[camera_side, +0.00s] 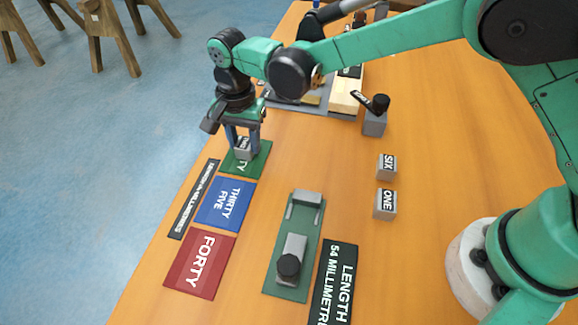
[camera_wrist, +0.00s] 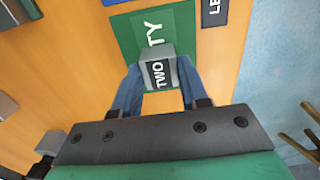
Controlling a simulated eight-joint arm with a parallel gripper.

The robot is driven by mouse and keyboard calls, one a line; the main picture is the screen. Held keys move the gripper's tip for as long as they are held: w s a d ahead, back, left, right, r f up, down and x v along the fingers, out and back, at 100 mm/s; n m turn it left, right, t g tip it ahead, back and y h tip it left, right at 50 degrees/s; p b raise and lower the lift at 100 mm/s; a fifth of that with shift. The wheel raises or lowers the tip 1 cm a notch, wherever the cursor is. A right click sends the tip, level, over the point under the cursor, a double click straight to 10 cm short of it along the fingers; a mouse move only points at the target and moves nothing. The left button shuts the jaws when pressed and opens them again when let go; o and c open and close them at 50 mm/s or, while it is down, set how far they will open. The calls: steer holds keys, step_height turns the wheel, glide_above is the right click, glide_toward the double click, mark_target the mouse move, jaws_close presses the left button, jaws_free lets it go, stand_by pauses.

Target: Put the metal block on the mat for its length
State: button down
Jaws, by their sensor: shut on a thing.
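My gripper (camera_side: 241,140) is shut on a grey metal block (camera_wrist: 158,73) with a dark label reading TWO. The block also shows between the blue fingers in the side view (camera_side: 243,152). It is upright over the green mat (camera_wrist: 127,32), whose word is partly hidden and shows only "TY". I cannot tell whether the block touches the mat. Next to the green mat (camera_side: 262,158) lie a blue mat (camera_side: 213,213) reading THIRTY FIVE and a red mat (camera_side: 185,273) reading FORTY. Two more metal blocks, SIX (camera_side: 386,167) and ONE (camera_side: 384,205), stand to the right.
A green measuring fixture (camera_side: 271,272) with a grey slider and black knob lies in the middle, beside a black LENGTH 54 MILLIMETRES sign (camera_side: 336,290). A grey block with a black handle (camera_side: 374,122) stands farther back. A dark strip (camera_side: 190,205) lies along the table's left edge.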

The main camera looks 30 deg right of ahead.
mark_target(245, 143)
steer(key=shift+f, duration=0.1)
steer(key=shift+c, duration=2.3)
jaws_free()
step_height(245, 143, up, 12)
steer(key=s+d+r+n+t, duration=0.2)
steer(key=d+r, duration=0.2)
steer(key=d, duration=0.3)
steer(key=s+d+f+n+t, duration=0.2)
steer(key=s+d+n, duration=0.1)
steer(key=s+d, duration=0.2)
steer(key=s+d+f+n+t, duration=0.2)
steer(key=s+d+n+t, duration=0.1)
steer(key=d, duration=0.4)
steer(key=shift+s+d+n, duration=0.4)
steer(key=shift+s+n, duration=0.1)
steer(key=shift+s, duration=0.75)
